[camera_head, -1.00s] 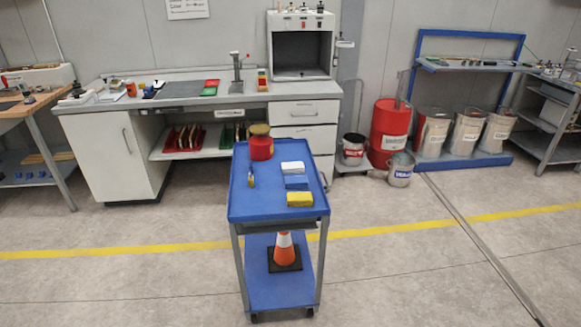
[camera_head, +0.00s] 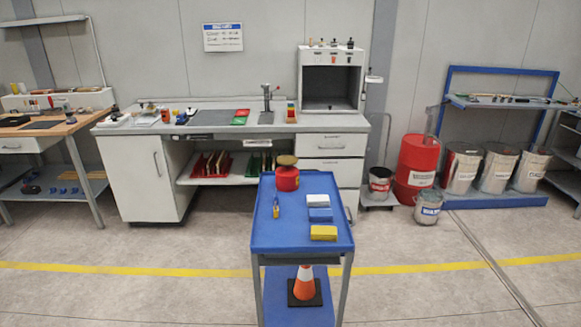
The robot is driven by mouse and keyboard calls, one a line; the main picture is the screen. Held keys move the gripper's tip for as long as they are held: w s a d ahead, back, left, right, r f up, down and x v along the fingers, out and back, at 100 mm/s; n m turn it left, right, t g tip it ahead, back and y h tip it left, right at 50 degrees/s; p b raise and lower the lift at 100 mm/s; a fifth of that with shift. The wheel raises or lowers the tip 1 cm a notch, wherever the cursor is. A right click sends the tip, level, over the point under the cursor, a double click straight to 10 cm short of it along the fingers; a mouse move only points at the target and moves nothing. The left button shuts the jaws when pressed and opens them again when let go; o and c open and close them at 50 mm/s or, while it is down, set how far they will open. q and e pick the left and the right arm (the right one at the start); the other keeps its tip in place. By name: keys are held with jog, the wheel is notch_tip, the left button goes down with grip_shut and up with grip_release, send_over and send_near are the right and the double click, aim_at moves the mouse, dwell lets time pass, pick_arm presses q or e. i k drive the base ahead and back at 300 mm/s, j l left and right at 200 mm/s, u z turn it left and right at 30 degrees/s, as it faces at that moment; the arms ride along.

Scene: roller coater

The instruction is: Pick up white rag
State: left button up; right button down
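A folded white rag (camera_head: 318,198) lies on the top of the blue cart (camera_head: 280,238). A blue rag (camera_head: 320,214) lies just in front of it, and a yellow rag (camera_head: 323,232) lies nearer the cart's front edge. All three are along the right side of the cart top. Neither of my grippers is in view.
A red can (camera_head: 287,179) and a small yellow-and-blue tool (camera_head: 276,206) share the cart top. An orange cone (camera_head: 304,284) stands on the lower shelf. Behind is a workbench (camera_head: 229,128); a red drum (camera_head: 415,166) and buckets stand right. The floor around the cart looks clear.

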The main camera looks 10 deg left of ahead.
aim_at(312, 200)
jog(key=i+j+z, duration=0.2)
jog(key=z, duration=0.15)
jog(key=i+j+z, duration=0.1)
jog(key=j+z, duration=0.25)
